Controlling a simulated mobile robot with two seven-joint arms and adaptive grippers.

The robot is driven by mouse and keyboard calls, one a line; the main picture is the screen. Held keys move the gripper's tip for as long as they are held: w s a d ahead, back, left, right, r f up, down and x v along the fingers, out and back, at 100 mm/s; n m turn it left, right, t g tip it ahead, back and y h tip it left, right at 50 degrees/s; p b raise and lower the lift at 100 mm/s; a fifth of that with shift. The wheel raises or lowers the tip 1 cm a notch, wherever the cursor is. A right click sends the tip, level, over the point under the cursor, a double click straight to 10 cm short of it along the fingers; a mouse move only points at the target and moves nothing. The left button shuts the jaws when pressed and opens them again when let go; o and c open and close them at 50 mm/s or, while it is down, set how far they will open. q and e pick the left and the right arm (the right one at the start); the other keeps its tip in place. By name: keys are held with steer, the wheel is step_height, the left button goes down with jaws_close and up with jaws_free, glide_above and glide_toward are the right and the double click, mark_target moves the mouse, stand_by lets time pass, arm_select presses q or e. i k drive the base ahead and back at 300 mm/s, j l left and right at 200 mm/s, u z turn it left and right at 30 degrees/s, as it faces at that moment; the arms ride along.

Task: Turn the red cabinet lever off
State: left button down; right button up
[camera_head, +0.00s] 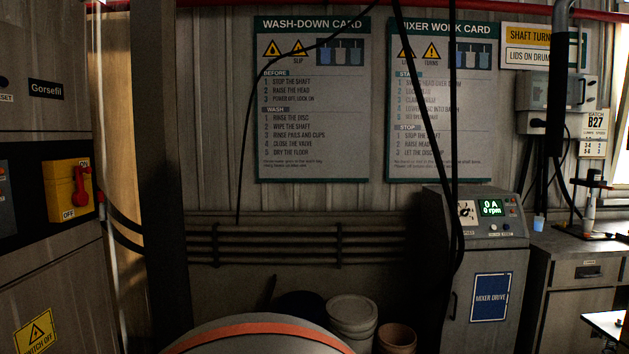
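The red cabinet lever (80,186) sits on a yellow switch plate (67,203) on the front of the grey cabinet (45,120) at the left. The plate reads ON at the top and OFF at the bottom. The lever's handle stands roughly upright, with its upper end close to the ON mark. Neither of my grippers shows in the head view, so their distance from the lever cannot be told.
A dark upright post (160,150) stands right of the cabinet. A rounded drum with an orange band (262,328) is at the bottom centre, with pails (352,318) behind it. A grey mixer drive cabinet (475,270) and a workbench (580,245) stand at the right. Dark cables hang in front.

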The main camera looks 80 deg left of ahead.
mark_target(80, 198)
steer(key=u, duration=3.8)
steer(key=i+l, duration=0.25)
steer(key=i, duration=0.15)
steer(key=i+l+z, duration=0.15)
steer(key=i, duration=0.25)
steer(key=l, duration=0.1)
